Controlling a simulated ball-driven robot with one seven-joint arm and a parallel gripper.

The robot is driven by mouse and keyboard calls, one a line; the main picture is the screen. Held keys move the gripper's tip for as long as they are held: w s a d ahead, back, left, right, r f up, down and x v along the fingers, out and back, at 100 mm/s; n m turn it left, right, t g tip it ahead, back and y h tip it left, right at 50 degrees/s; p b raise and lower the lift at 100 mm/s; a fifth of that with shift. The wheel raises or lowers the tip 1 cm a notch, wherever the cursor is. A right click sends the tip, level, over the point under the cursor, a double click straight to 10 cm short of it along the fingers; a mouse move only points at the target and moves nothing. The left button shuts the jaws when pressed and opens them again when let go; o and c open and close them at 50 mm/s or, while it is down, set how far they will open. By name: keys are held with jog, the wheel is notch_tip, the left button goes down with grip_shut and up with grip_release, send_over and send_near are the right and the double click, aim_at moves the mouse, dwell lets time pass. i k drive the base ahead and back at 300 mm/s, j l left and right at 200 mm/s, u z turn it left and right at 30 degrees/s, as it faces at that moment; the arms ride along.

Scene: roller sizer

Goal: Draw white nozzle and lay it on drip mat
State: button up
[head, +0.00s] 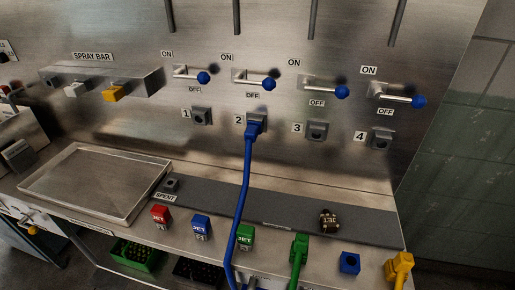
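The white nozzle (76,90) sits in the front of the metal spray bar (135,84) on the wall at the upper left. A grey nozzle (50,79) is on its left and a yellow nozzle (113,94) on its right, both in the same bar. A long dark grey mat (275,211) lies along the bench top and looks like the drip mat; I cannot read its small label. A small dark block (172,184) stands at its left end near the SPENT label, and a dark JET piece (328,220) is on its right part. I cannot make out my gripper.
A shallow metal tray (95,183) lies below the spray bar. A blue hose (245,180) hangs from port 2 across the mat. Red (160,216), blue (201,227) and green (245,236) JET blocks line the front edge. Blue-knobbed levers (204,78) project above the ports.

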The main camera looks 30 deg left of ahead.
aim_at(75, 89)
jog(key=u, duration=1.7)
